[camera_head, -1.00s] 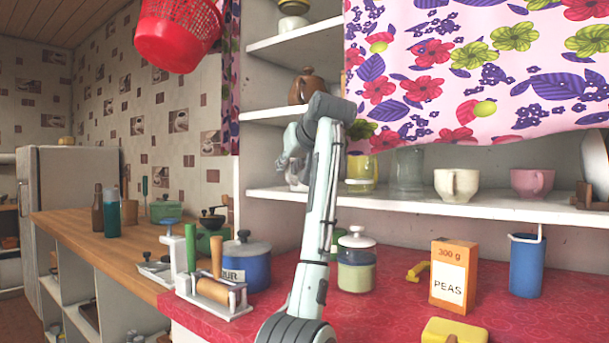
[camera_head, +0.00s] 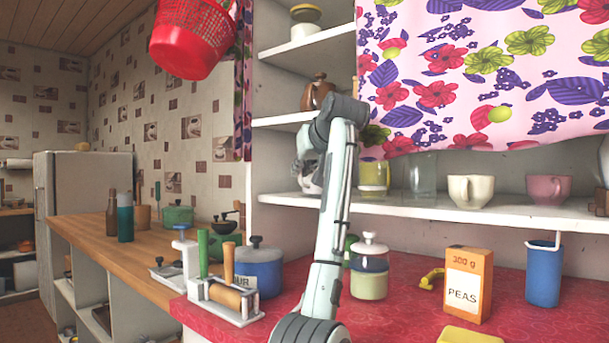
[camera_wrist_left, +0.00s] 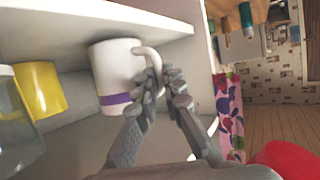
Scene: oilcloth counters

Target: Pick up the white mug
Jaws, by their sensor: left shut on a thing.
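The white mug (camera_wrist_left: 112,75) has a purple band and shows large in the left wrist view, beside a shelf board. My left gripper (camera_wrist_left: 165,80) is shut on its handle, with the fingers at the handle's side of the mug. In the head view the gripper (camera_head: 308,160) is at the left end of the middle shelf. The mug is mostly hidden there behind my arm and gripper. I cannot tell whether its base touches the shelf. My right gripper is not in view.
On the same shelf (camera_head: 400,209) stand a yellow mug (camera_head: 374,176), a clear glass (camera_head: 420,180), a cream cup (camera_head: 470,190) and a pink cup (camera_head: 549,189). A floral curtain (camera_head: 470,80) hangs above. Jars and a peas box (camera_head: 463,285) stand on the red counter below.

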